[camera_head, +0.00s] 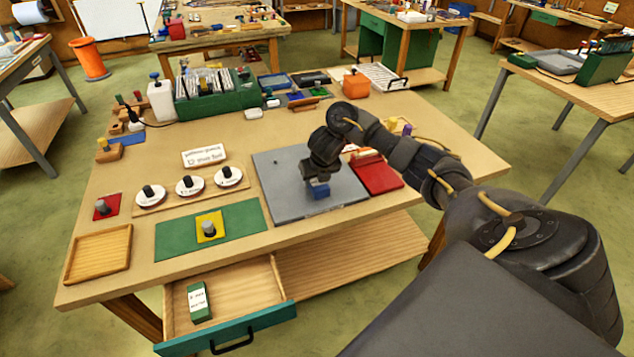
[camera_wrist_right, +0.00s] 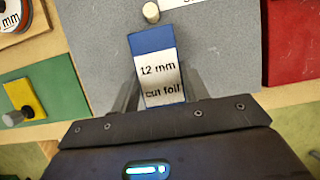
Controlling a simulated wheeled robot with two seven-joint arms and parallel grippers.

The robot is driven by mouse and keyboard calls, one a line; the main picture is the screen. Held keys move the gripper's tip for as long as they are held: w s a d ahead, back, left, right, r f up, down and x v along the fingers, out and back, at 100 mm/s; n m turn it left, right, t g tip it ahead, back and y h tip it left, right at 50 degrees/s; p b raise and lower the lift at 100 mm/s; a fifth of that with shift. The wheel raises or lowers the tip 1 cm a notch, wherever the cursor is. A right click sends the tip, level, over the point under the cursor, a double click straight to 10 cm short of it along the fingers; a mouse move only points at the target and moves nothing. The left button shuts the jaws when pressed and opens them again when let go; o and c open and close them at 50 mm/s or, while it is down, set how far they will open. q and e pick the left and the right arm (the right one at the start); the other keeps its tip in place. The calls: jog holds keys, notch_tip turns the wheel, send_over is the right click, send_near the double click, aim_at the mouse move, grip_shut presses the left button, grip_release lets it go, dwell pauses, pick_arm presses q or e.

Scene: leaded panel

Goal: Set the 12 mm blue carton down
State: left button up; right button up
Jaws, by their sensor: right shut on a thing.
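The blue carton (camera_head: 319,191) has a white label that reads "12 mm cut foil" in the right wrist view (camera_wrist_right: 153,42). My right gripper (camera_head: 318,180) is shut on it, with one finger on each side. The carton is over the grey board (camera_head: 275,197) on the bench, near the board's front half. I cannot tell whether its underside touches the board. In the right wrist view the board shows around and beyond the carton. My left gripper is not in view.
A red pad (camera_head: 378,178) lies right of the board. A green mat (camera_head: 175,238) with a yellow knobbed plate (camera_head: 209,227) lies left. Round spools (camera_head: 189,187) stand behind it. The front drawer (camera_head: 240,288) is open with a green carton (camera_head: 199,302) inside.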

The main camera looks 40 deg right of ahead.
aim_at(317, 184)
jog(key=shift+d+f+b, duration=0.1)
jog(key=shift+f+b, duration=0.65)
jog(key=shift+f, duration=0.55)
jog(key=shift+w+f, duration=0.15)
jog(key=shift+f, duration=0.3)
jog(key=o, duration=1)
jog(key=shift+r, duration=0.2)
